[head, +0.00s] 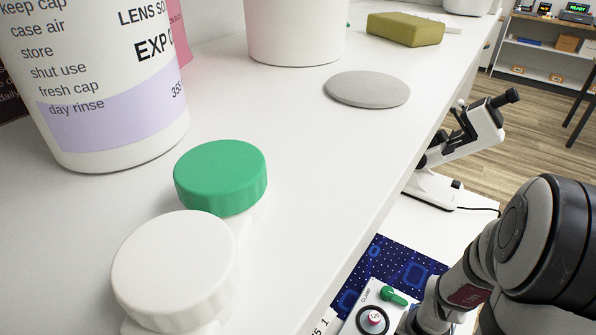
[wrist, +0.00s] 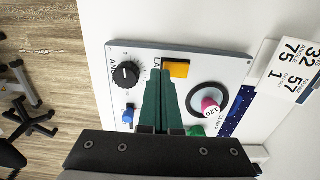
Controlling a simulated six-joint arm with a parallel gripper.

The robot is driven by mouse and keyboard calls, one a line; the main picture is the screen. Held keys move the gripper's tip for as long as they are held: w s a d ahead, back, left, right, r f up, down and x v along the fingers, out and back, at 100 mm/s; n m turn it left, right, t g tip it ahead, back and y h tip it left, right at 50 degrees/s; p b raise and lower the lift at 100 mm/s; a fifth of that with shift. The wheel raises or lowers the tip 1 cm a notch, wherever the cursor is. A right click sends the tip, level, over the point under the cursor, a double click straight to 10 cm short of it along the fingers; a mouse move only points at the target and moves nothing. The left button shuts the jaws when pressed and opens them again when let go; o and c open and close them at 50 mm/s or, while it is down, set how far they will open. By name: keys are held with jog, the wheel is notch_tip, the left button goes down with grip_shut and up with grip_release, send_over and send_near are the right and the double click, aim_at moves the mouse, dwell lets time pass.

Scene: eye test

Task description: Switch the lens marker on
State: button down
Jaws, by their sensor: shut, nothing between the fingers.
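A pale control panel (wrist: 228,66) shows in the wrist view; its corner also shows in the head view (head: 350,328). It bears a black knob (wrist: 125,74), an orange switch (wrist: 178,68) with a partly covered label starting "LA", a blue control (wrist: 128,114), a round dial with a pink centre (wrist: 209,105), and a green lever (wrist: 196,131) by the word "CLAMP". I cannot read which control is the power switch or its position. My gripper (wrist: 160,73) is shut and empty, its green fingertips overlapping the orange switch's left edge in the picture. Contact cannot be told.
A printed card (wrist: 291,68) lies right of the panel. In the head view, a shelf holds a large lens-solution bottle (head: 110,110), a green cap (head: 220,175), a white cap (head: 172,265), a grey disc (head: 367,88) and an olive block (head: 405,30). A white instrument (head: 470,135) stands below.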

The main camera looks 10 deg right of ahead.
jog(key=shift+f, duration=0.5)
jog(key=shift+r, duration=0.1)
notch_tip(320, 180, up, 7)
dwell(0.7)
